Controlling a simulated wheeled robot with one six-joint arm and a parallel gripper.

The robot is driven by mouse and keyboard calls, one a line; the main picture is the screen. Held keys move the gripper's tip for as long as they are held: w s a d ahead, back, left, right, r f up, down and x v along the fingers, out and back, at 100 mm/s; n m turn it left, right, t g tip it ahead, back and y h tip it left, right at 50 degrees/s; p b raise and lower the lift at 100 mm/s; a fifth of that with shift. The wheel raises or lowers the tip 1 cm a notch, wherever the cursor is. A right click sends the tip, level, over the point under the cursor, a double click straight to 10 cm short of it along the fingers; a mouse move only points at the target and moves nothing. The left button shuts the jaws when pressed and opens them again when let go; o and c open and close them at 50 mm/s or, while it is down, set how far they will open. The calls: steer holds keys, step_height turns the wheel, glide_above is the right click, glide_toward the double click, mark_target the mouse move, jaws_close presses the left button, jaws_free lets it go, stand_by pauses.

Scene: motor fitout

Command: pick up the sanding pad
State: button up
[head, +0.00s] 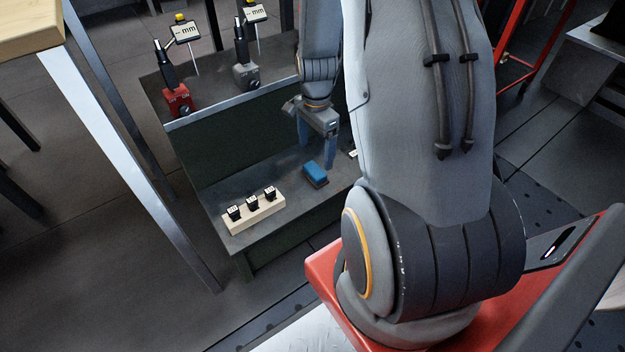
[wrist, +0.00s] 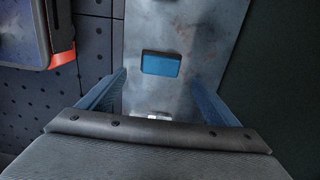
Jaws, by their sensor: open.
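The sanding pad (head: 316,173) is a small blue block with a dark underside. It lies on the lower grey shelf (head: 285,221), right of a wooden block. In the wrist view the blue pad (wrist: 160,64) lies flat beyond the fingertips, roughly centred between them. My gripper (head: 331,152) points down above the shelf, close to the pad in the head view. In the wrist view my gripper (wrist: 160,85) has its two blue fingers wide apart, with nothing between them. The exact height of the fingertips above the pad is hard to tell.
A pale wooden block (head: 254,212) with several small black pieces stands left of the pad. The upper shelf holds a red-based gauge (head: 178,98) and a grey-based gauge (head: 246,75). A small pale item (wrist: 158,116) lies on the shelf near my gripper's palm in the wrist view.

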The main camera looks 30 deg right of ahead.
mark_target(315, 169)
steer(key=shift+w+a+f+b, duration=0.1)
steer(key=shift+f+b, duration=2.2)
steer(key=shift+f, duration=1.8)
steer(key=shift+r, duration=0.1)
steer(key=shift+c, duration=0.4)
steer(key=c, duration=1.1)
